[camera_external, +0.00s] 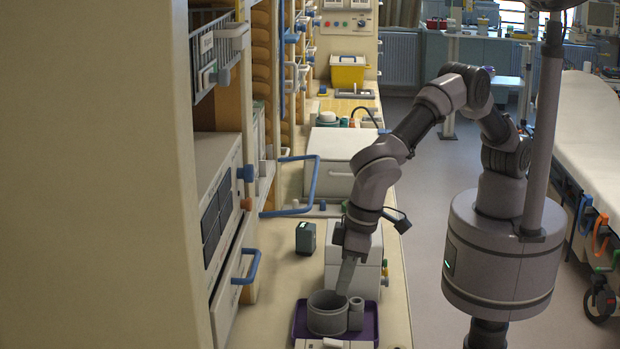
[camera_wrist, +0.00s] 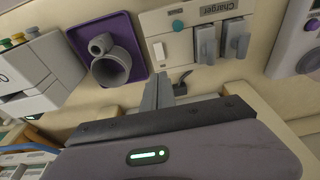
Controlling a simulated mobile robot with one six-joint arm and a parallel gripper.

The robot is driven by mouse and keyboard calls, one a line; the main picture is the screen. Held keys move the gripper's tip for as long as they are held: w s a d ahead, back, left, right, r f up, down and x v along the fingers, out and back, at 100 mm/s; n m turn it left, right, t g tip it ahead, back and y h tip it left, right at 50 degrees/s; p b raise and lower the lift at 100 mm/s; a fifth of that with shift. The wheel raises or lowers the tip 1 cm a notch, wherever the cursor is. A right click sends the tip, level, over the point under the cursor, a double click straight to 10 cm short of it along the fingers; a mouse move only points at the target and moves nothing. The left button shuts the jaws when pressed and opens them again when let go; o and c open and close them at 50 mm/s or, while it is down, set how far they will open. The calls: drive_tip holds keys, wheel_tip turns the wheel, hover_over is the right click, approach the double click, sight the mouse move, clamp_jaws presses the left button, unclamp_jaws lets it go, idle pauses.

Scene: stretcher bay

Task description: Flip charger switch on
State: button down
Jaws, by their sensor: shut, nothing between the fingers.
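The charger (camera_wrist: 180,36) is a pale unit with a "Charger" label in the wrist view, at the top right of centre. A small white switch (camera_wrist: 159,51) sits on its left part; I cannot tell its position. Two grey blocks (camera_wrist: 206,42) sit in the charger to the right of the switch. My gripper (camera_wrist: 164,80) is shut and empty, its fingertips appearing just below the switch, apart from it in the picture. In the external view my gripper (camera_external: 344,287) points down above the counter, by the grey pot. The charger is not clearly visible there.
A purple tray (camera_wrist: 131,29) holds a grey pot (camera_wrist: 112,66) and a smaller cup, left of the charger; the tray (camera_external: 371,322) also shows in the external view. A white box (camera_external: 366,277) stands behind it, and a dark green block (camera_external: 305,238) stands left. A dark cable (camera_wrist: 180,82) lies near my fingers.

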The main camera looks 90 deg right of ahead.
sight(326, 339)
drive_tip(key=b+x, duration=0.2)
drive_tip(key=x, duration=1)
drive_tip(key=shift+f, duration=0.25)
drive_tip(key=shift+w+f+b, duration=0.25)
drive_tip(key=shift+f+b, duration=0.15)
drive_tip(key=shift+b, duration=0.15)
drive_tip(key=shift+d+r, duration=0.1)
drive_tip(key=shift+s, duration=0.1)
